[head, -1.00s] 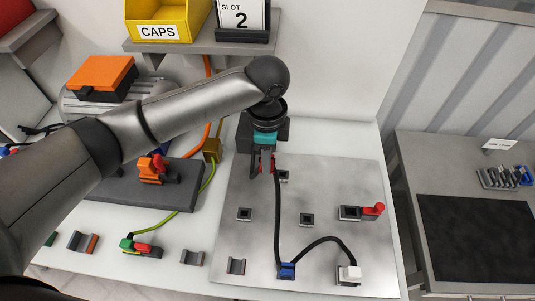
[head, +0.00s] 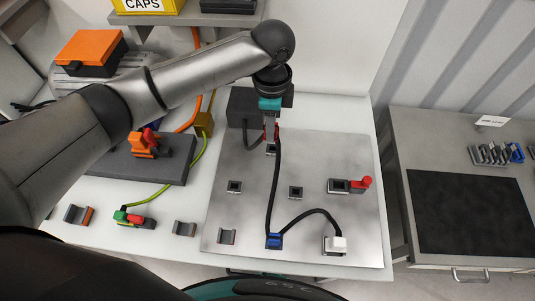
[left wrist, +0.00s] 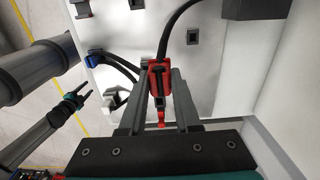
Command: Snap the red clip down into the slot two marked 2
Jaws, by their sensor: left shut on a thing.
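My left gripper (head: 270,138) is shut on the red clip (head: 276,131), near the back edge of the metal plate (head: 330,235). In the left wrist view the red clip (left wrist: 160,78) sits between the two fingertips, with a black cable running from it. In the head view a small dark square socket (head: 271,151) shows just below the fingertips. I cannot tell whether the clip touches it, and no number is readable. Other square sockets lie at left (head: 234,187) and centre (head: 296,193). My right gripper (left wrist: 79,97) appears open and empty in the left wrist view.
A blue clip (head: 274,241) and a white clip (head: 335,244) hold cable at the plate's front. A red-handled part (head: 361,184) is at right. A dark block (head: 243,107) stands behind the plate, and a shelf (head: 215,20) overhangs the back.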

